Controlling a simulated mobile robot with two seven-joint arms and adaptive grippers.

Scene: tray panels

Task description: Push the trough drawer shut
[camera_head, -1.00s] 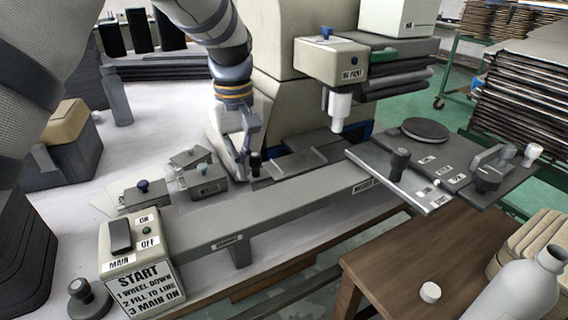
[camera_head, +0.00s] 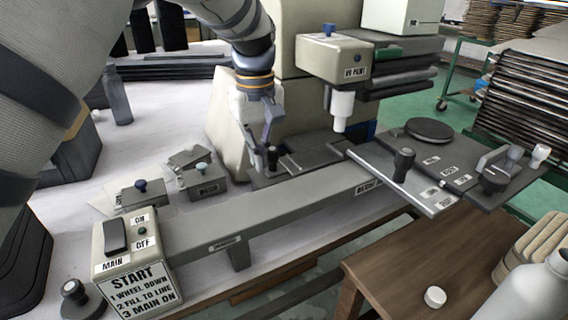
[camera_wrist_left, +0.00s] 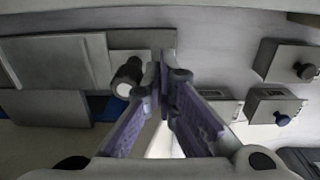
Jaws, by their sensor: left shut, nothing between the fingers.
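A low dark grey drawer with a flat top (camera_head: 312,153), which I take for the trough drawer, sits at the foot of the cream machine. A dark upright knob (camera_head: 272,156) stands at its left end. The knob (camera_wrist_left: 128,76) and flat grey panels (camera_wrist_left: 55,62) also show in the left wrist view. My left gripper (camera_head: 267,146) points down at the knob; its fingertips (camera_wrist_left: 166,72) are shut and empty, just right of the knob in the wrist view. They look in contact with it, but I cannot be sure. My right gripper is not in view.
Small knobbed boxes (camera_head: 203,178) stand left of the drawer. A long grey beam (camera_head: 250,215) runs in front, from the START switch box (camera_head: 128,250) to a dark panel with knobs (camera_head: 455,175). A white nozzle (camera_head: 342,108) hangs behind.

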